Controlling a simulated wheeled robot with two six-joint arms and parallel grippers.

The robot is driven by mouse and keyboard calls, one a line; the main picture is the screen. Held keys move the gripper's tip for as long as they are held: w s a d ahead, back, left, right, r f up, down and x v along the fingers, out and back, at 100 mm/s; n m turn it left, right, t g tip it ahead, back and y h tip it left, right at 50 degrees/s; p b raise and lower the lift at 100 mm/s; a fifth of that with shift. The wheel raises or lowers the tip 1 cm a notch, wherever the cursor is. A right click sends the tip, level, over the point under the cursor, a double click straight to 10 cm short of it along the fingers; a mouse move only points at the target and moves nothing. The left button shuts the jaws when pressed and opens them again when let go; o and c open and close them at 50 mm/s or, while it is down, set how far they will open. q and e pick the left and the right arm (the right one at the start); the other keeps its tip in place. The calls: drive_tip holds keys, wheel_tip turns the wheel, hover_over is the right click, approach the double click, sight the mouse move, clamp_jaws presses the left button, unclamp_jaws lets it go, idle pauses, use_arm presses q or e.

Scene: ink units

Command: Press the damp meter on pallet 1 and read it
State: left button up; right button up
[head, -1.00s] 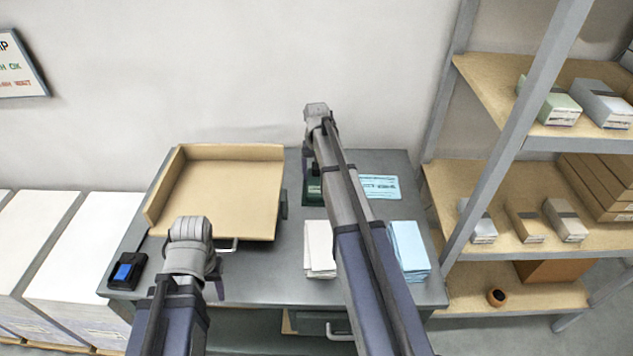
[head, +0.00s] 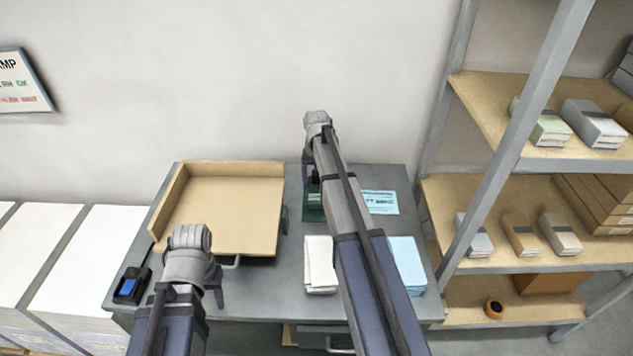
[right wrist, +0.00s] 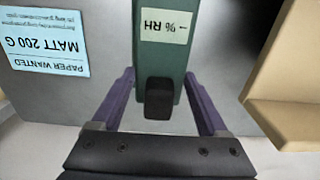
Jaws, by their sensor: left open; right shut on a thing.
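The damp meter is a green block with a "% RH" label and a black stub, seen close up in the right wrist view (right wrist: 180,75). In the head view it shows partly, as a dark green shape (head: 313,212) at the back of the desk, behind my right arm. My right gripper (right wrist: 160,78) has its purple fingers on both sides of the meter and is shut on it; it also shows in the head view (head: 312,180). My left gripper (head: 203,290) is open and empty near the tray's front edge. The meter's reading is not visible.
White paper stacks (head: 95,255) stand left of the desk (head: 260,300). On the desk are a tan tray (head: 230,215), a black-and-blue device (head: 130,285), white paper (head: 319,265), blue paper (head: 407,264) and a "PAPER WANTED MATT 200 G" card (head: 381,202). Shelves (head: 500,180) stand right.

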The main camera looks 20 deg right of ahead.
sight(317, 176)
wheel_tip(317, 176, up, 7)
drive_tip(key=p, duration=0.5)
drive_tip(key=shift+f, duration=0.2)
drive_tip(key=shift+f, duration=0.15)
